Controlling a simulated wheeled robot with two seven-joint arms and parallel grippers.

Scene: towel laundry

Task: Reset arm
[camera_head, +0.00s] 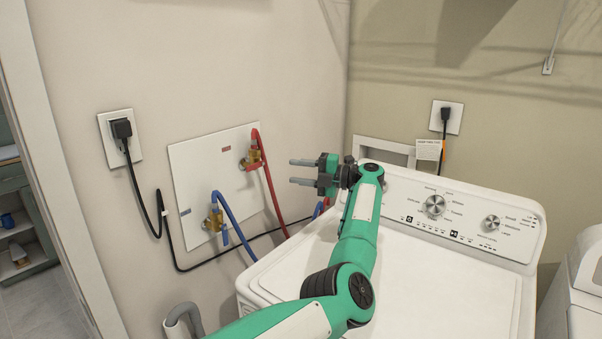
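My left arm, green with white and black parts, comes in from the bottom left and reaches up over the washing machine (440,290). My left gripper (297,172) is raised near the washer's back left corner and points left. Its two grey fingers are apart with nothing between them. It is in front of the wall and the water hookup panel. My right gripper is not in view.
The washer's control panel (470,222) has knobs. The hookup panel (215,185) on the left wall carries valves with a red hose (268,180) and a blue hose (233,220). A black cord hangs from the left outlet (107,150). Another white appliance (585,290) stands at right.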

